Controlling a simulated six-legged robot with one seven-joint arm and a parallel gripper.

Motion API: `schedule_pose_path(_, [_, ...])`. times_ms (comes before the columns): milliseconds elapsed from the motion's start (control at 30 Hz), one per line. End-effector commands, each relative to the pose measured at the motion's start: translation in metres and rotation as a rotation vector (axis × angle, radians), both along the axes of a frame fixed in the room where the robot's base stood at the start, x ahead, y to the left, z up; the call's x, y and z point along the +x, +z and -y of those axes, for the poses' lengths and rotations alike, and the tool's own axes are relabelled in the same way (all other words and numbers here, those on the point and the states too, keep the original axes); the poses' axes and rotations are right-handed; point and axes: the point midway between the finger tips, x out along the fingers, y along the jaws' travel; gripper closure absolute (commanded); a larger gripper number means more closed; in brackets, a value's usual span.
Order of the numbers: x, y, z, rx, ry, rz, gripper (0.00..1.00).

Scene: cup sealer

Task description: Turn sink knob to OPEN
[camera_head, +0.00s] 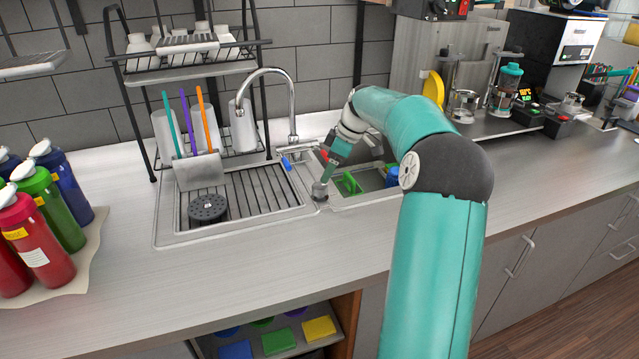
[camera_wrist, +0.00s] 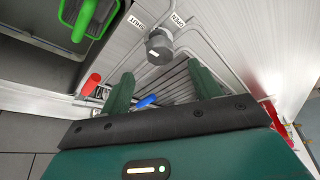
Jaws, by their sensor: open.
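The sink knob (camera_wrist: 159,46) is a grey round knob on the counter rim in the wrist view. One label by it reads SHUT (camera_wrist: 137,23), and another, OPEN (camera_wrist: 178,20), is on its right. A small pale mark shows on the knob. In the head view the knob (camera_head: 320,191) stands at the sink's front edge between the two basins. My gripper (camera_wrist: 163,80) is open, its two green fingers apart with nothing between them. The knob is beyond the fingertips in the wrist view. In the head view my gripper (camera_head: 328,174) is just above the knob, and contact cannot be told.
A chrome faucet (camera_head: 291,115) with a red lever (camera_head: 324,155) and a blue lever (camera_head: 286,164) stands behind the sink. The left basin (camera_head: 255,190) holds a black round drain piece (camera_head: 207,208). A green item (camera_head: 349,182) lies in the right basin. Bottles (camera_head: 40,240) stand left.

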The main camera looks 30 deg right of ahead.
Motion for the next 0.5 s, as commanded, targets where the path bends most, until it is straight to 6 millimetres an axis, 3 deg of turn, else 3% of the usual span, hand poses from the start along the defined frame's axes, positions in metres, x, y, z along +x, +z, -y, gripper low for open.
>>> schedule_pose_path(233, [0.015, -0.043, -0.014, 0.001, 0.002, -0.001, 0.37])
schedule_pose_path(500, [0.022, -0.06, -0.02, -0.001, 0.002, -0.001, 0.37])
